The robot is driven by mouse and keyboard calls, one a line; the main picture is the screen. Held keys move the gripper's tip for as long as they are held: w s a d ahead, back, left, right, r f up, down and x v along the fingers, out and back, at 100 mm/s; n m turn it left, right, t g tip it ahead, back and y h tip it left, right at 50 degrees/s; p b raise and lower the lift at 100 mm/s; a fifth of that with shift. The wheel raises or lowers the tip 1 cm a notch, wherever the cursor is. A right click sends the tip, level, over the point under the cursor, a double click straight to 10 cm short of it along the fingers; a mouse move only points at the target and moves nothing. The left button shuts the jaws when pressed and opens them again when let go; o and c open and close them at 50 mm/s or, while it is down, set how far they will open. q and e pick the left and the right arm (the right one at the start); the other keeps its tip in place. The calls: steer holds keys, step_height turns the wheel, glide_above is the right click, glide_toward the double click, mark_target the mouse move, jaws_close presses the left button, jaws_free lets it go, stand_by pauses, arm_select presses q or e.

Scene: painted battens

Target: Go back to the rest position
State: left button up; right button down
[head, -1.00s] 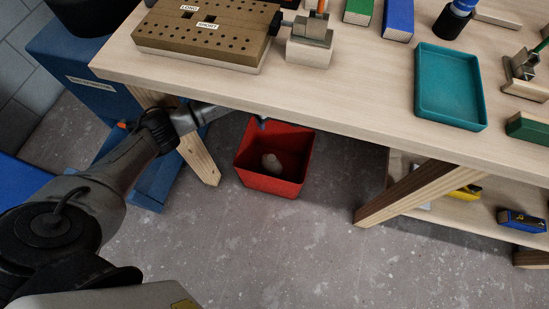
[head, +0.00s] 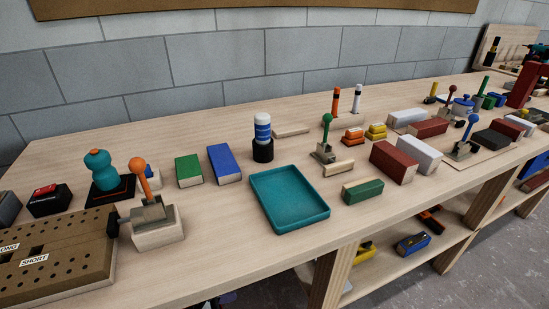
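Neither of my grippers shows in the head view. I cannot see whether they are open or shut, or whether they hold anything. The wooden workbench (head: 215,245) fills the view. On it, a teal tray (head: 290,200) lies empty near the middle. A drilled board (head: 60,262) with "LONG" and "SHORT" labels lies at the lower left, beside an orange-knobbed lever on a wooden block (head: 158,235).
Green (head: 189,170) and blue (head: 224,164) blocks lie behind the tray. A blue-and-white bottle (head: 262,134) stands in a black holder. Painted blocks, including a dark red one (head: 393,161), and more levers crowd the right. A lower shelf (head: 380,278) holds small items.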

arm_select(q)
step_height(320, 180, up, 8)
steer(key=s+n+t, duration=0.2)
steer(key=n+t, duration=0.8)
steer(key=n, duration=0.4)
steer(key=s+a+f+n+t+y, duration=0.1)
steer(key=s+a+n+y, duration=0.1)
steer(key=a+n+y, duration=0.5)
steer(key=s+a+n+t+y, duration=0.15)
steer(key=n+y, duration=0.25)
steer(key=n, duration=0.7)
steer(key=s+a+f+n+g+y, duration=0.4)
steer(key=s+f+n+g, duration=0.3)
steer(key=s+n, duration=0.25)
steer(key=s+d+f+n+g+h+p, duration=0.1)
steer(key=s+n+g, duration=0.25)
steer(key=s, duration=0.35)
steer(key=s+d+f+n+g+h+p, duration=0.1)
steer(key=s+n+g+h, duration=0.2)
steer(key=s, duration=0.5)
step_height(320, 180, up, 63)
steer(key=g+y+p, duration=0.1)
steer(key=p, duration=6.2)
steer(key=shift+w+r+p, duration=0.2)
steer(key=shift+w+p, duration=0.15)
steer(key=shift+p, duration=0.05)
